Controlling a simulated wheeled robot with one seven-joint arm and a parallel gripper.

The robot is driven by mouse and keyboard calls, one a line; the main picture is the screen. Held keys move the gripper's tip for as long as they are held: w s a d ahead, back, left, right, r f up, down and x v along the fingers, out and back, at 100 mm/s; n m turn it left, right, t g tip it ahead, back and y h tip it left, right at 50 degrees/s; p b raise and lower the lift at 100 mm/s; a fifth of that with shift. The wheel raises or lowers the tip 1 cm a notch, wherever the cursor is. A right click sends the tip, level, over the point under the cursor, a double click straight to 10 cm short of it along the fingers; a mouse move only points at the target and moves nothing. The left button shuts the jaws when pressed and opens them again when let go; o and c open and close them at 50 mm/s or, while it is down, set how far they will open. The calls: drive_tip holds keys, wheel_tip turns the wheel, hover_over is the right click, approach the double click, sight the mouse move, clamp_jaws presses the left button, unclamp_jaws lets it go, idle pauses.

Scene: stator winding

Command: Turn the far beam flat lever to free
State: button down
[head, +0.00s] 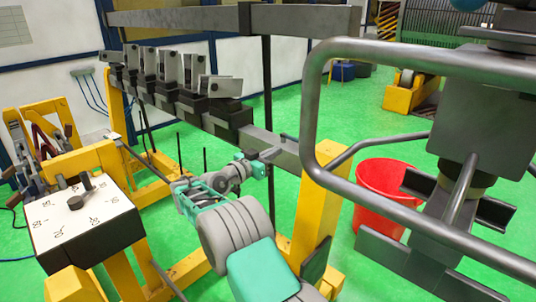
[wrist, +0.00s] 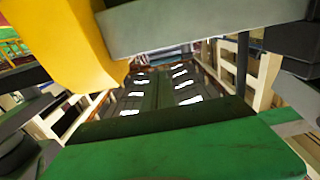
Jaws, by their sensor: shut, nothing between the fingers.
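The far beam (head: 262,138) is a dark grey bar running from the back left to a yellow post (head: 318,205). A small flat grey piece (head: 287,137) sits on its near end; I cannot tell for certain that it is the flat lever, or how it is turned. My gripper (head: 268,155) is shut and empty, close beside the beam's near end. I cannot tell whether it touches the beam. In the wrist view a grey bar (wrist: 205,22) and a yellow post (wrist: 55,40) are very near; no lever is clearly visible there.
Several dark clamps with light plates (head: 195,75) line the beam. An upper rail (head: 180,18) runs above it. A white dial box (head: 80,215) stands at left. A bent grey tube frame (head: 312,110) and a red bucket (head: 380,195) are at right. Green floor shows between.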

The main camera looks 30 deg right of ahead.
sight(295, 140)
drive_tip(key=p+x, duration=0.1)
drive_tip(key=x, duration=0.7)
drive_tip(key=shift+w+d+p, duration=0.1)
drive_tip(key=shift+p, duration=0.3)
